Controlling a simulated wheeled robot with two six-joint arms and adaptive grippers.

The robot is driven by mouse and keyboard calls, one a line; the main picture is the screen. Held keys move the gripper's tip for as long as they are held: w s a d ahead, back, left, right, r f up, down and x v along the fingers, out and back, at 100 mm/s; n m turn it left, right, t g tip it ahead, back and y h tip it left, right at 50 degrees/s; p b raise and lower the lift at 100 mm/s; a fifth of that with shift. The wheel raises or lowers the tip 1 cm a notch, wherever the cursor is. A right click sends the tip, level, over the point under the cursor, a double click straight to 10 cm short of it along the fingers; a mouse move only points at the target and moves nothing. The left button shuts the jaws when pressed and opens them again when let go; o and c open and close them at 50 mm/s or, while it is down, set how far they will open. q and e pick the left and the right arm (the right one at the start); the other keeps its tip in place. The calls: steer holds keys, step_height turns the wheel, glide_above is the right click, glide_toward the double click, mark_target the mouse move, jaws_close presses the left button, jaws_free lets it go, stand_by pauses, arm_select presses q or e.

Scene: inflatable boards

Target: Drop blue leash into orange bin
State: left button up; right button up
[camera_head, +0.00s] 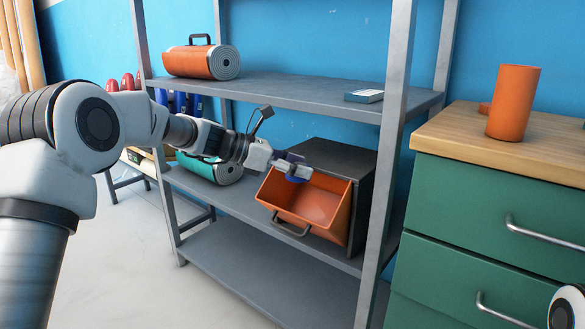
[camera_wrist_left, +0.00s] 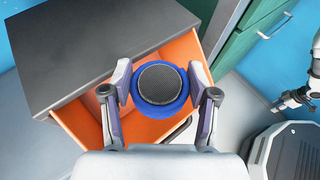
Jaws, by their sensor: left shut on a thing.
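The blue leash (camera_wrist_left: 160,72) shows in the left wrist view as a round blue ring with a dark textured disc in its middle. My left gripper (camera_head: 294,169) is shut on it, with one finger on each side. In the head view the leash is too small to make out clearly. The orange bin (camera_head: 318,205) is tilted open at the front of a dark box on the middle shelf. The gripper and leash are above its opening. The bin also shows below the leash in the left wrist view (camera_wrist_left: 77,119). My right gripper (camera_wrist_left: 300,96) shows small at the right edge there.
The dark box (camera_head: 340,158) stands behind and above the bin. A grey shelf post (camera_head: 394,100) rises to its right, and the upper shelf (camera_head: 285,91) runs above. A green drawer cabinet (camera_head: 480,210) bears an orange cylinder (camera_head: 513,103). A teal roll (camera_head: 212,170) lies left of the bin.

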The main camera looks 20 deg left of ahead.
arm_select(q)
steer(key=o, duration=1.3)
steer(key=shift+c, duration=0.2)
steer(key=v, duration=1.2)
